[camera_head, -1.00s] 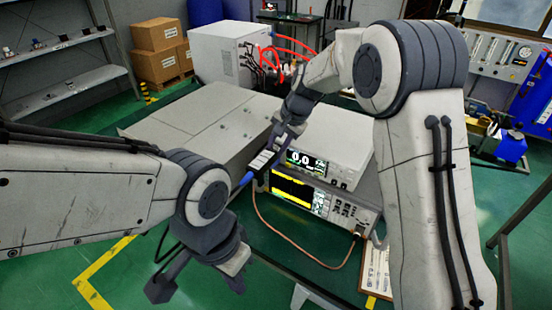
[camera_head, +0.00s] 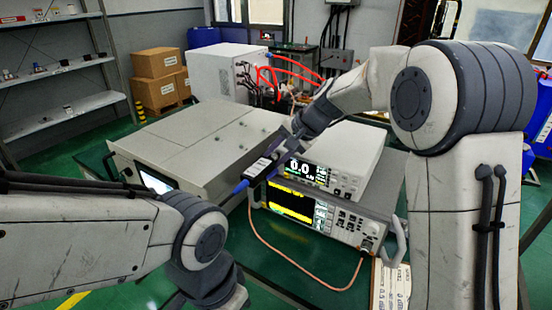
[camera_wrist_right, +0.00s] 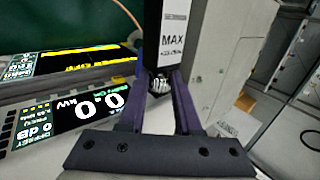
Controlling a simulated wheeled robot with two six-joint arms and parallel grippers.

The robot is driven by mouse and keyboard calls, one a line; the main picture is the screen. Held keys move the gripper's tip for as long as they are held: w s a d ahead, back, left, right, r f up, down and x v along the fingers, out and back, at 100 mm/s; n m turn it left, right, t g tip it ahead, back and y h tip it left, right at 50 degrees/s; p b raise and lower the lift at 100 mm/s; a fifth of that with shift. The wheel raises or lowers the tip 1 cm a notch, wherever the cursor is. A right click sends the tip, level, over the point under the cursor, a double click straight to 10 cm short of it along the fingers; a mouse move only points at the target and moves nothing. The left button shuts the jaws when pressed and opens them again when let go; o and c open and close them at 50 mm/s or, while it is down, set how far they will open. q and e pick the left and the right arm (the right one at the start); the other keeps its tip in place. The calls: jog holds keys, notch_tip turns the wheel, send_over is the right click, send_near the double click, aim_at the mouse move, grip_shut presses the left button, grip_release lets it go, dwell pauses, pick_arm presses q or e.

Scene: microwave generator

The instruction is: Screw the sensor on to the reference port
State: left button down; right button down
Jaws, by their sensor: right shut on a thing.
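The sensor (camera_head: 258,167) is a black body with a white label and a blue end pointing down-left. My right gripper (camera_head: 287,146) is shut on it, in front of the left end of the stacked instruments. In the right wrist view the sensor (camera_wrist_right: 173,35) stands upright between the fingers (camera_wrist_right: 160,92), with a silver threaded end near the fingertips. The upper meter (camera_head: 335,170) shows "0.0"; the reference port cannot be made out, and the sensor and gripper hide part of its front. My left arm's wrist (camera_head: 205,245) is at lower left; its fingers are below the picture.
The lower instrument (camera_head: 325,215) has a yellow-lit screen and a copper-coloured cable (camera_head: 290,260) looping from its right connector towards its left end. A large grey cabinet (camera_head: 205,140) stands close left. Red hoses and a white unit (camera_head: 225,73) are behind. Papers (camera_head: 391,285) lie at front right.

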jog(key=shift+d, duration=0.1)
jog(key=c, duration=0.6)
grip_release()
jog(key=v, duration=1)
jog(key=shift+r, duration=0.2)
